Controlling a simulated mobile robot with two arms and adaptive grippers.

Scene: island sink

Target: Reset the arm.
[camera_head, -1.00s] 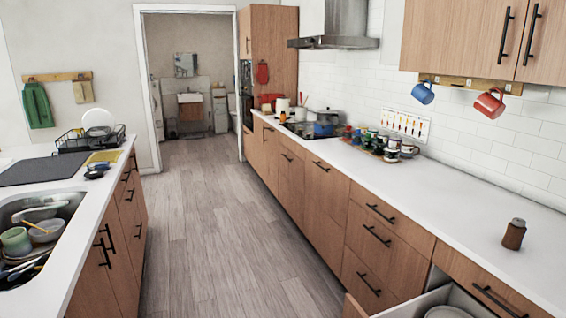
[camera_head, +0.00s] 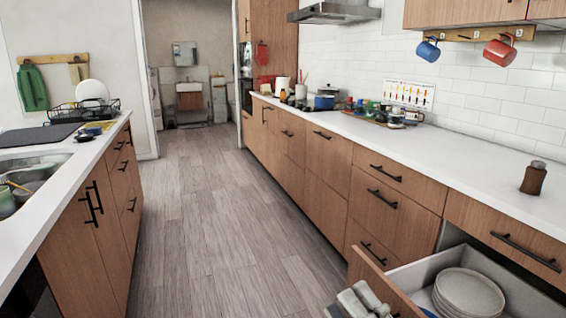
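My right gripper (camera_head: 362,300) shows at the bottom edge of the head view, just in front of the pulled-out drawer's wooden front (camera_head: 378,285). Its grey finger parts are partly cut off by the picture edge. I cannot tell whether its fingers are open or shut, or whether they touch the drawer's handle, which is hidden. My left gripper is not in view.
The open drawer (camera_head: 420,268) juts into the aisle at bottom right and holds stacked plates (camera_head: 468,294). A brown bottle (camera_head: 533,178) stands on the right counter. The island with the sink (camera_head: 38,165) is at left. The wooden floor (camera_head: 215,230) between is clear.

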